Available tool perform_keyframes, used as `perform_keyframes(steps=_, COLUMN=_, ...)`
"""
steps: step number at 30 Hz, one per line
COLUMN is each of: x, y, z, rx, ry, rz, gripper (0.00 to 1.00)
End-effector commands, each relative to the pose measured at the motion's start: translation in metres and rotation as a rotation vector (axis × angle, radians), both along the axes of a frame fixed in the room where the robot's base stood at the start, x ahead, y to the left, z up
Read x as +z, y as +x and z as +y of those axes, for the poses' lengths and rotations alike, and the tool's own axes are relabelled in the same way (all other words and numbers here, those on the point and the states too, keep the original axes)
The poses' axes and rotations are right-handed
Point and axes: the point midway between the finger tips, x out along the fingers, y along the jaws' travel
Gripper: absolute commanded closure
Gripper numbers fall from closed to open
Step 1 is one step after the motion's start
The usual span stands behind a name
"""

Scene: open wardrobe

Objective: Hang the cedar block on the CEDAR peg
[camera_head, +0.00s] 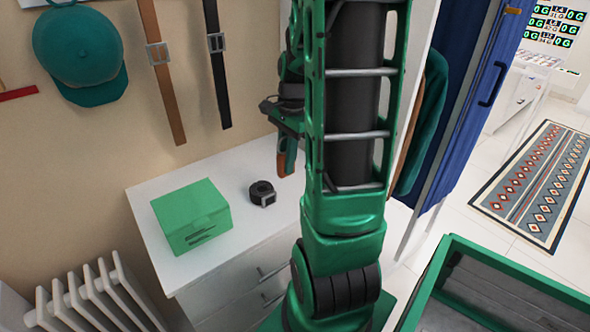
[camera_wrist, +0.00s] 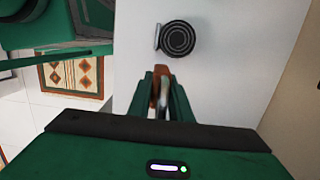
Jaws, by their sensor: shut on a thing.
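My gripper (camera_wrist: 161,92) points down over the white cabinet top, its two green fingers close together. It is shut on a small reddish-brown piece, which looks like the cedar block (camera_wrist: 156,84); the fingers hide much of it. In the head view the brown piece (camera_head: 288,160) shows at the end of my gripper (camera_head: 287,140), above the cabinet's back part. A pale strip shows beside it between the fingers in the wrist view. I see no peg marked CEDAR; my arm covers part of the wall and wardrobe.
A teal cap (camera_head: 80,55), a brown belt (camera_head: 162,70) and a black belt (camera_head: 216,65) hang on the wall.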

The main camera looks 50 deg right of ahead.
Motion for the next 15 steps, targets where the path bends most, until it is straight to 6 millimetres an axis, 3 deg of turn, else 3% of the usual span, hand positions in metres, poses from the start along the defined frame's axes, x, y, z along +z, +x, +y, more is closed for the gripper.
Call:
perform_keyframes(steps=3, x=-0.015, y=-0.002, z=-0.024, rx=-0.004, ry=0.002, rz=0.002, gripper=1.00)
perform_keyframes(steps=7, x=-0.025, y=-0.003, z=-0.041, rx=-0.002, ry=0.000, rz=0.000, gripper=1.00)
perform_keyframes(steps=15, x=-0.037, y=-0.004, z=-0.050, rx=0.000, ry=0.001, rz=0.001, gripper=1.00)
